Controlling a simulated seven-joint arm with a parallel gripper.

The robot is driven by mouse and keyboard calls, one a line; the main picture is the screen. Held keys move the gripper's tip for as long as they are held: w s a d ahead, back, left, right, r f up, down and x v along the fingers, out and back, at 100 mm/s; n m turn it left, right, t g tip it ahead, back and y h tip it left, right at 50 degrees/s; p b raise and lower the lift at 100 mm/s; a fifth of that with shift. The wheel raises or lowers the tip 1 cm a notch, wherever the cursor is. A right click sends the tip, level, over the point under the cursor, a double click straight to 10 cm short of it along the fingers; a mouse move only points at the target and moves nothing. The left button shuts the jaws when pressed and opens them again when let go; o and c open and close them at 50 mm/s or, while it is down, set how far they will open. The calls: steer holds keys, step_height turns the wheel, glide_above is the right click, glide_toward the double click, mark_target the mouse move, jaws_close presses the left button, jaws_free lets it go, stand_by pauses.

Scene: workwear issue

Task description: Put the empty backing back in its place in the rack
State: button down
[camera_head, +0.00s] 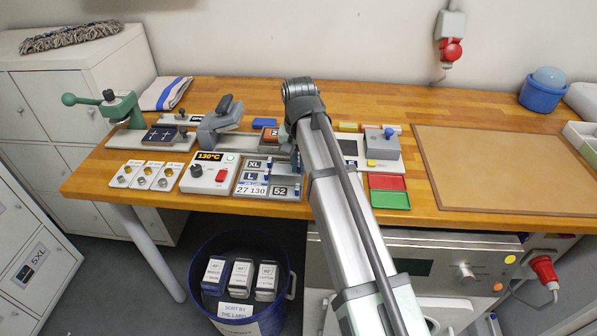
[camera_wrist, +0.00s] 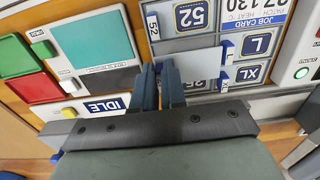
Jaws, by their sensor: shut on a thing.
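My gripper (camera_wrist: 158,74) is in the wrist view, its two dark blue-grey fingers close together over the board of size tags. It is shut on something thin. A plain pale card (camera_wrist: 196,66), which looks like the empty backing, lies right beside the fingers; its edge at the fingers is partly hidden. The rack (camera_wrist: 185,44) is a grey board with dark blue tags marked 52, L and XL, and a job card (camera_wrist: 262,8).
A heat controller (camera_head: 208,177) reading 130°C stands left of the rack. Red (camera_head: 387,182) and green (camera_head: 390,200) trays lie to the right. A bin (camera_head: 240,244) with labelled boxes stands below the bench edge. The brown mat (camera_head: 510,165) is bare.

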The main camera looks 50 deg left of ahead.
mark_target(299, 172)
steer(key=shift+f, duration=1.65)
steer(key=shift+f, duration=0.1)
steer(key=c, duration=1.2)
jaws_free()
step_height(299, 172, up, 12)
steer(key=shift+r, duration=0.15)
